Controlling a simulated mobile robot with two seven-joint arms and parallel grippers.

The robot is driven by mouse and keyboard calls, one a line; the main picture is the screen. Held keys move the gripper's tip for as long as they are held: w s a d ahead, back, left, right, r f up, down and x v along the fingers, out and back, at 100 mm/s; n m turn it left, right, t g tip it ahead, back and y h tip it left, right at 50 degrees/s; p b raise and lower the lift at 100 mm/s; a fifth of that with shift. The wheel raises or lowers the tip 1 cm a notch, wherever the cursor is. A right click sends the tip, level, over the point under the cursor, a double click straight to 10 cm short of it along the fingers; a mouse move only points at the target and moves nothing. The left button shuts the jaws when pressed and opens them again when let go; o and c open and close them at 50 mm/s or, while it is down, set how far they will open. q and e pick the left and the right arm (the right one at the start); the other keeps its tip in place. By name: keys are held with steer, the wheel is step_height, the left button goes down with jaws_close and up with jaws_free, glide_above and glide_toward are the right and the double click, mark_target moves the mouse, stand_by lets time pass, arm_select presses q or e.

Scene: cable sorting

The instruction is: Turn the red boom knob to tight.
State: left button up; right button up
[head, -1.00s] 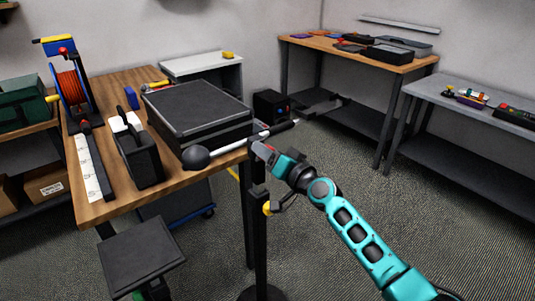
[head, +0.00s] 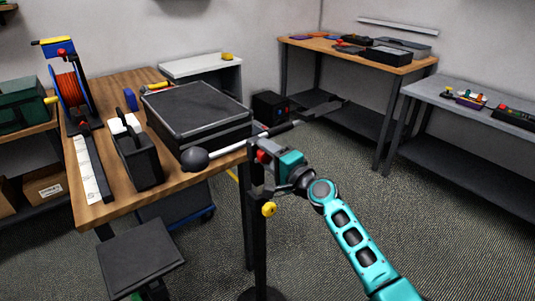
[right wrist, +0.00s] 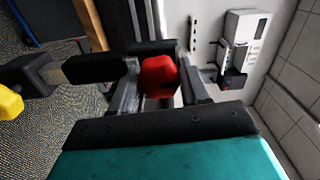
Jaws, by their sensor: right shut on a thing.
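The red boom knob (right wrist: 158,76) sits between the two fingers of my right gripper (right wrist: 160,88) in the right wrist view. The fingers are shut on its sides. In the head view the knob (head: 263,156) shows as a small red spot at the top of the black stand (head: 259,225), with my right gripper (head: 268,158) reaching it from the right. The boom (head: 240,145) is a pale pole crossing the stand top, with a black ball-like head (head: 194,159) over the table edge. Any mark on the knob is too small to read. My left gripper is not in view.
A yellow knob (head: 268,209) is lower on the stand. The wooden table (head: 110,207) on the left holds a black case (head: 197,105), a black holder (head: 137,155) and a cable reel (head: 71,88). Open floor lies to the right, before two benches.

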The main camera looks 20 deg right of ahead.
steer(key=shift+m, duration=0.5)
steer(key=o, duration=1)
steer(key=shift+f, duration=0.1)
steer(key=shift+s+f, duration=0.1)
steer(key=shift+f, duration=0.05)
